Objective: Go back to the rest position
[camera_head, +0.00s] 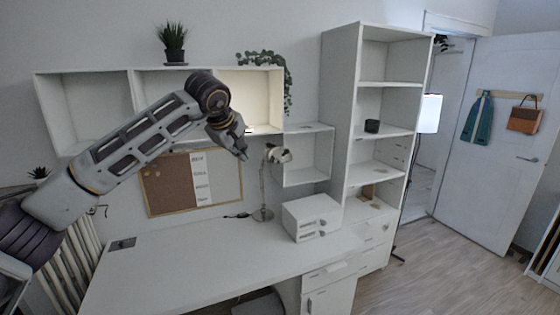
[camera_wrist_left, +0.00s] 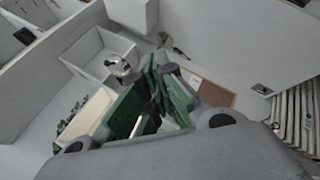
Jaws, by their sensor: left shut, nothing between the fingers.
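My left arm comes in from the left in the head view and reaches up in front of the wall shelf (camera_head: 75,110). My left gripper (camera_head: 242,150) is in the air in front of the wall, near the lower edge of the shelf's right compartment. It is shut and empty. In the left wrist view the left gripper (camera_wrist_left: 155,105) shows its green finger pads, with no object between them. My right gripper is in neither view.
The white desk (camera_head: 200,268) is below, with a lamp (camera_head: 264,190) and a small drawer box (camera_head: 311,216) on it. A corkboard (camera_head: 170,187) hangs behind the arm. A tall shelf (camera_head: 342,110) stands right. The desk's middle is clear.

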